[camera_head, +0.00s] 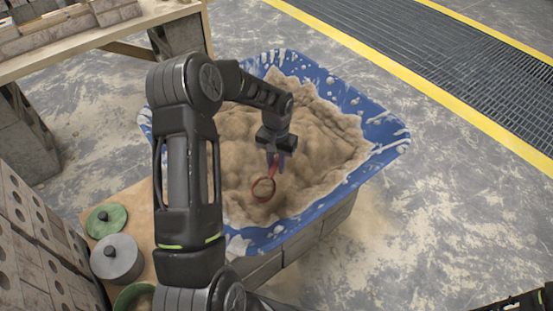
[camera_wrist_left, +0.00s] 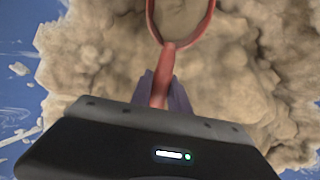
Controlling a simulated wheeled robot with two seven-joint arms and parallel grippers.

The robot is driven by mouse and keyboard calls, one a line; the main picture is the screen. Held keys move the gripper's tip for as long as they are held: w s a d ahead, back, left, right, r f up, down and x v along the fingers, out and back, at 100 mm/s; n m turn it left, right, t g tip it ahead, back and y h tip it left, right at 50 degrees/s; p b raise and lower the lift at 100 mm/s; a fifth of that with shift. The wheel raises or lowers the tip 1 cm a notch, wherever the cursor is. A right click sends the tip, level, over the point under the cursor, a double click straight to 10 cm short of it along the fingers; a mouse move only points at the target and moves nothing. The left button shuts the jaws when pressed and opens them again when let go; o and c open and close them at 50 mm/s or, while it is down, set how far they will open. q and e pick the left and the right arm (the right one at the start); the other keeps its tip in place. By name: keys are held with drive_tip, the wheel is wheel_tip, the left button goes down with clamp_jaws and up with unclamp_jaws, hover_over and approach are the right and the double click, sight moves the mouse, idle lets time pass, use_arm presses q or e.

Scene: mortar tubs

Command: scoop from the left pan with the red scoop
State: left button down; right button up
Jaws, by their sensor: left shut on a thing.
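A blue tub (camera_head: 385,135) with splashed walls holds a large heap of tan material (camera_head: 330,140); it is the only tub I see holding such a heap. My left gripper (camera_head: 276,158) is over the heap, shut on the handle of the red scoop (camera_head: 263,189). The scoop's round head points down toward the near part of the heap. In the left wrist view the red scoop (camera_wrist_left: 171,46) extends away from the fingers (camera_wrist_left: 160,92), with tan color inside its rim. I cannot tell whether the scoop touches the heap or holds any of it. My right gripper is not in view.
The tub stands on grey blocks (camera_head: 310,240). Stacked bricks (camera_head: 35,240) and a wooden bench (camera_head: 130,25) stand left. The floor at right (camera_head: 460,220) is clear.

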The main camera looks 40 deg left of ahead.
use_arm(q)
drive_tip(key=shift+g, duration=0.4)
drive_tip(key=shift+w+a+r+p, duration=0.1)
drive_tip(key=shift+w+r+p, duration=0.1)
drive_tip(key=shift+r+p, duration=1.35)
drive_tip(key=shift+w+r+p, duration=0.15)
drive_tip(key=shift+r+p, duration=0.75)
drive_tip(key=shift+r, duration=1.1)
drive_tip(key=shift+w+a+r+p, duration=0.1)
drive_tip(key=shift+w+r+p, duration=0.1)
drive_tip(key=shift+r+p, duration=1.35)
drive_tip(key=shift+r+b, duration=0.25)
drive_tip(key=shift+b, duration=0.05)
